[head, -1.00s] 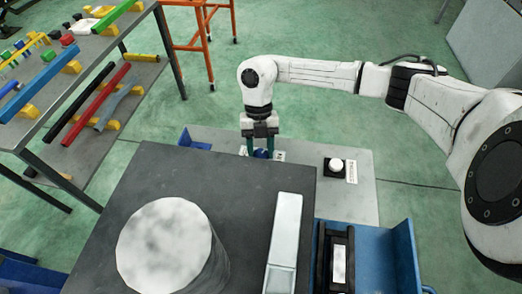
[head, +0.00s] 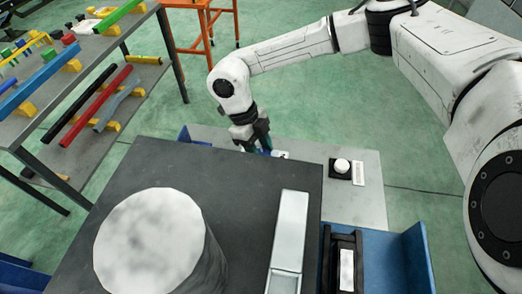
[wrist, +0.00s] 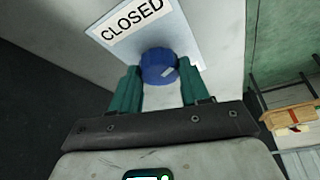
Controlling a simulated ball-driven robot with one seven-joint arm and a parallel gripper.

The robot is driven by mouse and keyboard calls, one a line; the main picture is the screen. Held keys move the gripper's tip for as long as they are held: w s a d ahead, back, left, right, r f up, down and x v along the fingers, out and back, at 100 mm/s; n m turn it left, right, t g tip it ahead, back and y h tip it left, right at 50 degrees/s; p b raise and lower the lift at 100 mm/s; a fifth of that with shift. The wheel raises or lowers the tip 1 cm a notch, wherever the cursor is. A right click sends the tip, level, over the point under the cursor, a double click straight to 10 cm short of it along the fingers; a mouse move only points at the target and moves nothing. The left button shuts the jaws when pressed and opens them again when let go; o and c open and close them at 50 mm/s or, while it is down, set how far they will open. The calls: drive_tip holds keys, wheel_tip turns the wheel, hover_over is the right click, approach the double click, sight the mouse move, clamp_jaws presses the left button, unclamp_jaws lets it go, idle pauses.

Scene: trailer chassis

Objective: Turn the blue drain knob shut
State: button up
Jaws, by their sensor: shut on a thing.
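The blue drain knob (wrist: 158,66) is at the upper middle of the wrist view, with a short pale mark on its face toward the lower right. A white plate reading CLOSED (wrist: 132,20) is beside it. My gripper (wrist: 159,82) has its two teal fingers on either side of the knob and is shut on it. In the head view my gripper (head: 257,146) reaches down behind the dark block's far edge, and the knob is mostly hidden there.
A white round button on a black base (head: 342,167) stands right of the gripper on the grey panel (head: 358,205). The dark block (head: 170,170) with a white cylinder (head: 150,240) fills the near side. A rack of coloured bars (head: 100,90) stands at left.

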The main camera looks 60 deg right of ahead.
drive_tip(key=n+h+b, duration=0.1)
drive_tip(key=n, duration=0.2)
drive_tip(key=n+h+b, duration=0.1)
drive_tip(key=n, duration=0.2)
drive_tip(key=shift+s+a+f+n+t+h, duration=0.1)
drive_tip(key=shift+a+n+t+h, duration=0.1)
drive_tip(key=shift+n+t+h, duration=0.15)
drive_tip(key=n+t+b, duration=0.1)
drive_tip(key=n, duration=0.2)
drive_tip(key=n+t+h, duration=0.1)
drive_tip(key=n, duration=0.2)
drive_tip(key=shift+s+a+h+b, duration=0.15)
drive_tip(key=shift+h+b, duration=0.1)
drive_tip(key=shift+b, duration=0.15)
drive_tip(key=shift+n, duration=0.25)
drive_tip(key=o, duration=1)
drive_tip(key=shift+o, duration=0.2)
